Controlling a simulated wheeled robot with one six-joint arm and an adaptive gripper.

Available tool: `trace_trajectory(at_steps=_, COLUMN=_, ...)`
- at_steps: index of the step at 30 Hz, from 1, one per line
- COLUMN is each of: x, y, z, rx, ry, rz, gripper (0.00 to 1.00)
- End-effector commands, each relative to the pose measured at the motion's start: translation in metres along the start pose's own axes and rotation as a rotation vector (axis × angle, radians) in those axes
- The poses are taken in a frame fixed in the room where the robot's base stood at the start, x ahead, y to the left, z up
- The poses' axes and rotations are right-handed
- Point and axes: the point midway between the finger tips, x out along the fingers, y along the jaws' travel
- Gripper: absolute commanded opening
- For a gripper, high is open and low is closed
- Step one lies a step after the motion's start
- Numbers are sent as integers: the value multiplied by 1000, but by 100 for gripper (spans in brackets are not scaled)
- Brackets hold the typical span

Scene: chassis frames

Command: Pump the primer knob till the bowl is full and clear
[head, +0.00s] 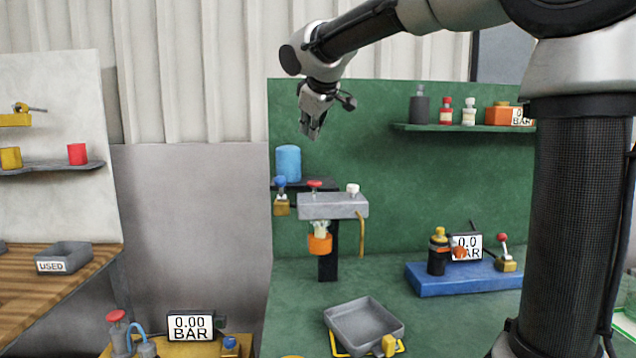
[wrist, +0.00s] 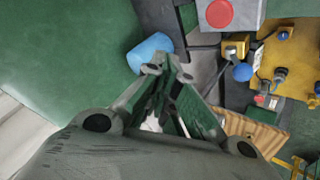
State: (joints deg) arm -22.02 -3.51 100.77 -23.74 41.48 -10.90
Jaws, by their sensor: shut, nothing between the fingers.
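A grey filter head (head: 333,206) stands on a dark post. On top are a red knob (head: 314,184) and a white knob (head: 353,188); I cannot tell which is the primer knob. Below hangs a pale, small bowl (head: 320,228) with an orange cup (head: 319,243) around or under it; its fill and clarity are too small to tell. In the wrist view the red knob (wrist: 219,13) shows from above on the grey block, at the top right. My gripper (head: 312,131) is shut and empty, pointing down well above the head. Its closed fingers (wrist: 168,70) lie left of the red knob in the wrist view.
A blue cylinder (head: 288,163) stands on a dark shelf behind the filter head, near a blue-knobbed brass valve (head: 281,197). A grey tray (head: 364,325) lies on the green bench below. A blue base (head: 463,278) with a gauge is at right. Air around my gripper is clear.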

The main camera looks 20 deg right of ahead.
Motion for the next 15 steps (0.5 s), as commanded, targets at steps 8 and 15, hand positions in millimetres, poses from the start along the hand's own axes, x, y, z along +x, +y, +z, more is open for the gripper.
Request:
trace_trajectory(at_steps=8, x=0, y=0, z=0, rx=-8, ry=1, rz=-1, gripper=0)
trace_trajectory(at_steps=15, x=8, y=-6, z=6, rx=-7, ry=-2, rz=-2, gripper=0)
